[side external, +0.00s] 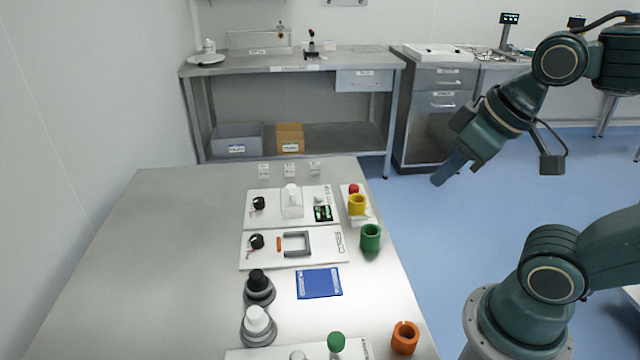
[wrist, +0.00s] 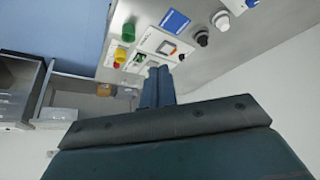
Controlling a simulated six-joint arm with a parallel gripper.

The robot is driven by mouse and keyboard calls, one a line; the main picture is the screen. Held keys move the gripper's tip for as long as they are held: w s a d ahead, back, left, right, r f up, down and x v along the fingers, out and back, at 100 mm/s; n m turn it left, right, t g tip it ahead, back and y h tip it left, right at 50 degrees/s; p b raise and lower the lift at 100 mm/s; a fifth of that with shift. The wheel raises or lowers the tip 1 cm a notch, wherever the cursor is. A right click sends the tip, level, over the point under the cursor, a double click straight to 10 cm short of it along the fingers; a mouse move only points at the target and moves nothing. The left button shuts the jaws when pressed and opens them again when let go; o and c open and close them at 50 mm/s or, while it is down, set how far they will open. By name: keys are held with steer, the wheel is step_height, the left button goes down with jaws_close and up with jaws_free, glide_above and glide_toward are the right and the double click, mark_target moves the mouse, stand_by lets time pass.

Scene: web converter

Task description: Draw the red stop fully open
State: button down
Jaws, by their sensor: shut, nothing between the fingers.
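The red stop (side external: 354,188) is a small red knob at the far right corner of the table, on a white plate, just behind a yellow ring-like piece (side external: 357,205) that partly hides it. It also shows small in the wrist view (wrist: 117,65), beside the yellow piece. I cannot tell how far it is drawn out. My gripper (side external: 440,181) is shut and empty, in the air to the right of the red stop and past the table edge, apart from everything. Its closed fingers also show in the wrist view (wrist: 158,87).
Two white panels (side external: 293,247) carry black knobs and a grey frame. A green cup (side external: 370,237), an orange cup (side external: 404,338) and a blue pad (side external: 319,283) lie nearer. Black and white knobs (side external: 258,325) stand on round bases. The table's left side is bare.

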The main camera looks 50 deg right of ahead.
steer(key=c, duration=1.6)
jaws_free()
steer(key=o, duration=0.4)
steer(key=shift+w+r, duration=0.15)
steer(key=shift+w, duration=0.1)
steer(key=shift+o, duration=0.5)
steer(key=shift+w+d+r, duration=0.15)
steer(key=shift+w, duration=0.15)
steer(key=w+d+m+g, duration=0.25)
steer(key=w+d, duration=0.25)
steer(key=w, duration=0.4)
steer(key=w+d+m+g, duration=0.1)
steer(key=w+d+m, duration=0.3)
steer(key=w, duration=0.5)
steer(key=w+d+f+m+g, duration=0.2)
steer(key=w+d+f+m, duration=0.3)
steer(key=w+d+f, duration=0.6)
steer(key=d+f, duration=0.3)
steer(key=d, duration=0.1)
steer(key=shift+w, duration=0.2)
steer(key=shift+m, duration=0.25)
